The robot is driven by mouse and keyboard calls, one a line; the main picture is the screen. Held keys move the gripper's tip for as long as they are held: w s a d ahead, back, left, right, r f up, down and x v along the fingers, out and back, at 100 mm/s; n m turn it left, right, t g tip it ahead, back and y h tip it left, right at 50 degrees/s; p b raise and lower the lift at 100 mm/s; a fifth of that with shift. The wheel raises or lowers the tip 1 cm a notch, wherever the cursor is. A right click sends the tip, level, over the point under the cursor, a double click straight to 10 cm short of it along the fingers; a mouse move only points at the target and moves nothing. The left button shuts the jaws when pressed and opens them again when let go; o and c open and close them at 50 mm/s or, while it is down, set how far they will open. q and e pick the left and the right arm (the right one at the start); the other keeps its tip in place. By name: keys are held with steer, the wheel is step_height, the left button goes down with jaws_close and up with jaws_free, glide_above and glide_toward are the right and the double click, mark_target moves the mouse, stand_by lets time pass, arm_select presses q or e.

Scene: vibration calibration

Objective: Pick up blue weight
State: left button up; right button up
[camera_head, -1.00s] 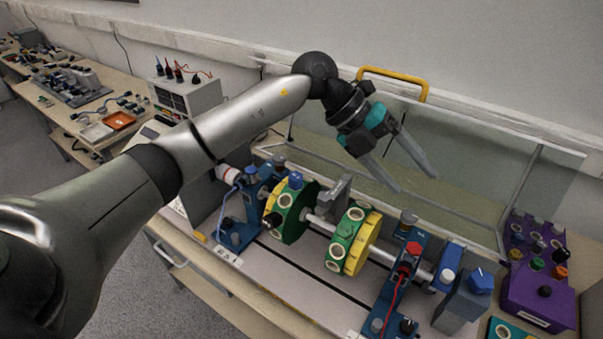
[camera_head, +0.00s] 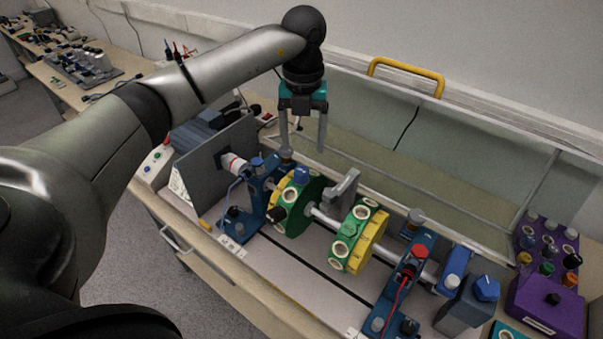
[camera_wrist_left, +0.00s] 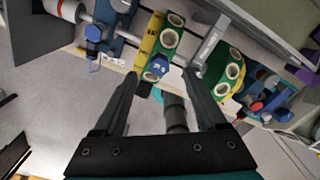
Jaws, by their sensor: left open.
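The blue weight (camera_head: 302,175) sits upright in a hole on the rim of the left green-and-yellow disc (camera_head: 293,212). It also shows in the left wrist view (camera_wrist_left: 158,66), between and just beyond my fingertips. My left gripper (camera_head: 303,147) points down with its fingers apart and empty. In the head view its tips are just above the blue weight, not visibly touching it. In the left wrist view the gripper (camera_wrist_left: 163,75) has its two fingers on either side of the weight. My right gripper is not in view.
A second green-and-yellow disc (camera_head: 357,238) shares the shaft. A grey upright bracket (camera_head: 342,190) stands between the discs. Blue bearing stands (camera_head: 238,222) are at the shaft ends. A clear guard with a yellow handle (camera_head: 408,72) is behind. A purple rack (camera_head: 548,303) with coloured weights is at right.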

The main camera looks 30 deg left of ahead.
mark_target(302, 168)
arm_select(q)
steer(key=f, duration=0.3)
steer(key=f+p, duration=0.1)
steer(key=f, duration=0.3)
steer(key=shift+s+f, duration=0.2)
steer(key=shift+f, duration=0.05)
jaws_close()
stand_by(0.4)
